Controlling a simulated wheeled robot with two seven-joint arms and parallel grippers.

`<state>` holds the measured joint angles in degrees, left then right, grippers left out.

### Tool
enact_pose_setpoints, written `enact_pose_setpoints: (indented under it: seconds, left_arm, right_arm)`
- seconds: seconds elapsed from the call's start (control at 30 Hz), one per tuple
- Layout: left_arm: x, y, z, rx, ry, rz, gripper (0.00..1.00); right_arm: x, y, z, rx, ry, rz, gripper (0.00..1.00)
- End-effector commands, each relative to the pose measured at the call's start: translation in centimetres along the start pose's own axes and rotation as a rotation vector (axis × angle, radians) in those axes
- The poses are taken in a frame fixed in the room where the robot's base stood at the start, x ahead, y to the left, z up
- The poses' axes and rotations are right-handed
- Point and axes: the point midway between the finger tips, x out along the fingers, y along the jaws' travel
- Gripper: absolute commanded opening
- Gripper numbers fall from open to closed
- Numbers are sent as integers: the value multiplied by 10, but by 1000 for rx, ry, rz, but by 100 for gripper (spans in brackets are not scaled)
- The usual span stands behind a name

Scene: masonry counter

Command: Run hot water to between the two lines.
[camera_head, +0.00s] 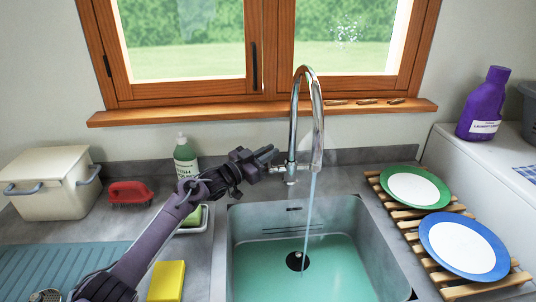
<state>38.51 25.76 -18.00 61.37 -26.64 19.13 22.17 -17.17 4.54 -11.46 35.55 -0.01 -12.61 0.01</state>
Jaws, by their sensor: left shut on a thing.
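A chrome tap (292,120) with a high curved neck stands behind the grey sink (220,262). A thin stream of water (309,215) falls from its spout into the basin. My left gripper (268,158) is shut on the tap's side lever (278,169), left of the neck; the fingers partly hide the lever. Teal water (345,268) covers the basin floor, with a dark round drain or plug (297,261) showing through it. Dark marks (294,209) show on the back wall, above the water; I cannot clearly make out both level lines. My right gripper is out of view.
A green soap bottle (185,158), a dish with a sponge (193,222), a red brush (130,193) and a yellow sponge (166,281) lie left of the sink. A wooden rack with plates (463,246) stands right. A wooden windowsill (220,115) runs behind the tap.

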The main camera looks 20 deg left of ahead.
Motion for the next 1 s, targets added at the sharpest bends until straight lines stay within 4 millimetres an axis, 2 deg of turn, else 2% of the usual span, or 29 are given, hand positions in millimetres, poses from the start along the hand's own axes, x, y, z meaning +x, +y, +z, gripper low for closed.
enact_pose_setpoints:
  seconds: [0.03,0.17,0.47,0.87,0.93,1.0]
  left_arm:
    - [0,0,0,0,-1,-1,13]
    - [0,0,0,0,-1,-1,29]
    - [0,-1,-1,-4,-3,-1,29]
    - [12,-17,-6,-195,-130,-9,29]
    - [4,-16,3,-212,-142,-10,29]
    - [-5,-17,3,-210,-141,-10,29]
  right_arm:
    - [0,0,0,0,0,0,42]
    - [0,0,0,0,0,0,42]
    - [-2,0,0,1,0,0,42]
    - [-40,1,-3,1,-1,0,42]
    - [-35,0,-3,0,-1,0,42]
    - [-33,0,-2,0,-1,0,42]
